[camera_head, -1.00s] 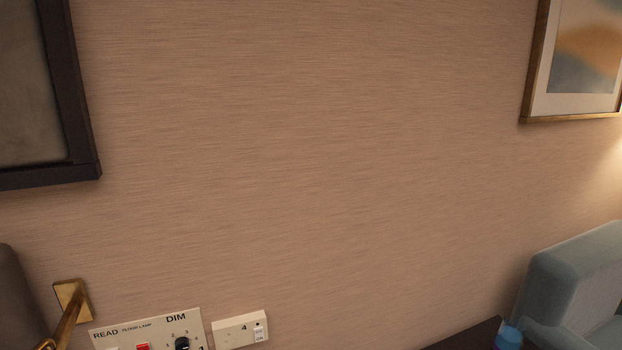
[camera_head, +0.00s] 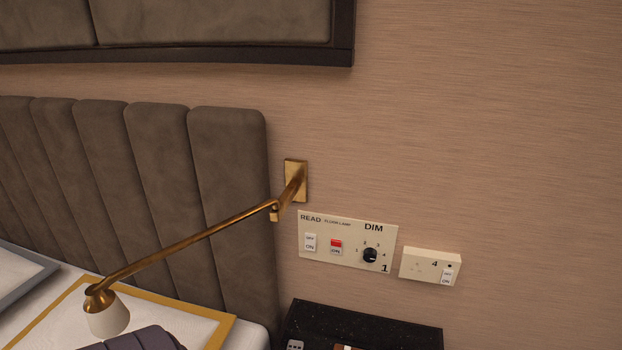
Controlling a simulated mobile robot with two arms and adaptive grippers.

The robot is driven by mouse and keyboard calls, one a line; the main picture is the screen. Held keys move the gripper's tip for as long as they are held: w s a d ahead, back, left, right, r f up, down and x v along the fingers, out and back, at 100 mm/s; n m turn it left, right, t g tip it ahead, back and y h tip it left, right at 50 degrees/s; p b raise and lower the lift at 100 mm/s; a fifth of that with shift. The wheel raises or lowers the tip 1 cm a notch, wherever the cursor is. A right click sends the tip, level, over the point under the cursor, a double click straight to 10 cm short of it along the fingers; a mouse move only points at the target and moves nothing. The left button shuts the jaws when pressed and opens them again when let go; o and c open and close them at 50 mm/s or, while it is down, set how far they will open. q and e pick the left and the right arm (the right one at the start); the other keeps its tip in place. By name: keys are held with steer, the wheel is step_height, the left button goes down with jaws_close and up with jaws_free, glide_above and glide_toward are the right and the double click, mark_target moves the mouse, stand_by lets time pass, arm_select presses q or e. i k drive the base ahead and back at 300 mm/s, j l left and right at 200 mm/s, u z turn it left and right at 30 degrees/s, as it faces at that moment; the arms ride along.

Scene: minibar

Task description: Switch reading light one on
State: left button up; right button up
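A cream control panel (camera_head: 348,257) is fixed to the wall right of the headboard, marked READ, FLOOR LAMP, DIM and 1. Under READ is a white rocker switch (camera_head: 310,243) with OFF above ON; its position is too small to tell. A red switch (camera_head: 336,245) and a black dimmer knob (camera_head: 370,255) sit to its right. A brass reading lamp (camera_head: 195,237) reaches from a wall plate out over the bed, its pale shade (camera_head: 108,316) hanging down; I see no clear glow from it. Neither gripper is in view.
The padded headboard (camera_head: 228,180) and bed fill the left. The wall at right is bare.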

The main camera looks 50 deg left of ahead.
mark_target(310, 239)
steer(key=l+u, duration=0.1)
steer(key=u, duration=1.45)
steer(key=l+u, duration=0.2)
steer(key=k, duration=0.05)
